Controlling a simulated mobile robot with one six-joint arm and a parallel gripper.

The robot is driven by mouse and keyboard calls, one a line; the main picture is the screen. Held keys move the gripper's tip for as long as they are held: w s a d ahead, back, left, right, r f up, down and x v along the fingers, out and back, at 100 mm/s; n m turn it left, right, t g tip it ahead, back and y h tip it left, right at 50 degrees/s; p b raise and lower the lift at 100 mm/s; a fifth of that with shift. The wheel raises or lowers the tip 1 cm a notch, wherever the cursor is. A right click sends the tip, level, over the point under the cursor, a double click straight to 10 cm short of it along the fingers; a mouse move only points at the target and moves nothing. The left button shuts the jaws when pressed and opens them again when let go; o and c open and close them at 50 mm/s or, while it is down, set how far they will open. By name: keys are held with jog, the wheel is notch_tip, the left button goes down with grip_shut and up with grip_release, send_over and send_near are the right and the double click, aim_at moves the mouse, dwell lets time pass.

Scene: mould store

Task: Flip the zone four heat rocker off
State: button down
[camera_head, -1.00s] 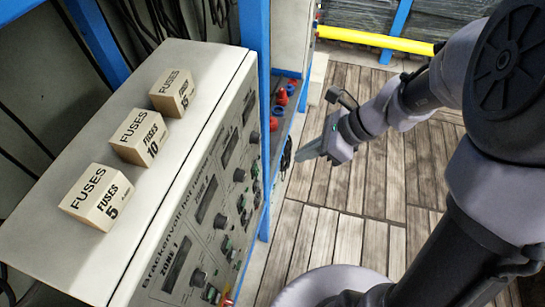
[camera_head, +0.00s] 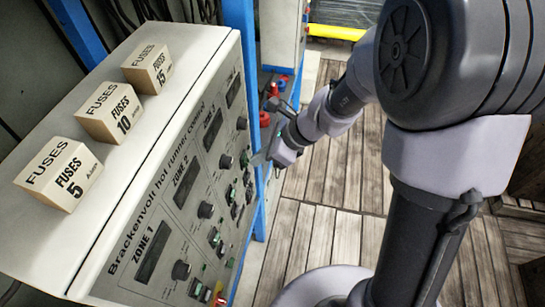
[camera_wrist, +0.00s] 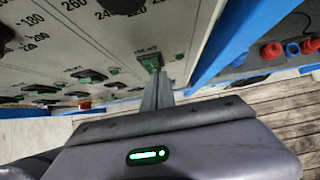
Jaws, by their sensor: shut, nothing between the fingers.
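Zones 1 to 3 are readable; the far column by the right edge looks like zone four. Its green heat rocker (camera_wrist: 152,60) shows in the wrist view, just beyond my fingertips, with a partly readable label above it. My gripper (camera_wrist: 158,78) is shut and empty, its tips at or very near the rocker's lower end; I cannot tell whether they touch. In the head view my gripper (camera_head: 257,160) is beside the panel's far right edge. The rocker's tilt is unclear.
Other green rockers (camera_wrist: 90,75) and a dark knob (camera_wrist: 122,5) are close by on the panel. A blue post (camera_head: 262,100) and red and blue connectors (camera_wrist: 271,50) stand to the right. Fuse boxes (camera_head: 108,110) sit on top. Wooden floor (camera_head: 320,215) is open.

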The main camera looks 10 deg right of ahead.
jog(key=shift+w+a, duration=0.1)
jog(key=shift+a, duration=0.05)
jog(key=shift+a+r+y, duration=0.1)
jog(key=shift+r+y, duration=0.3)
jog(key=shift+r, duration=0.3)
dwell(0.4)
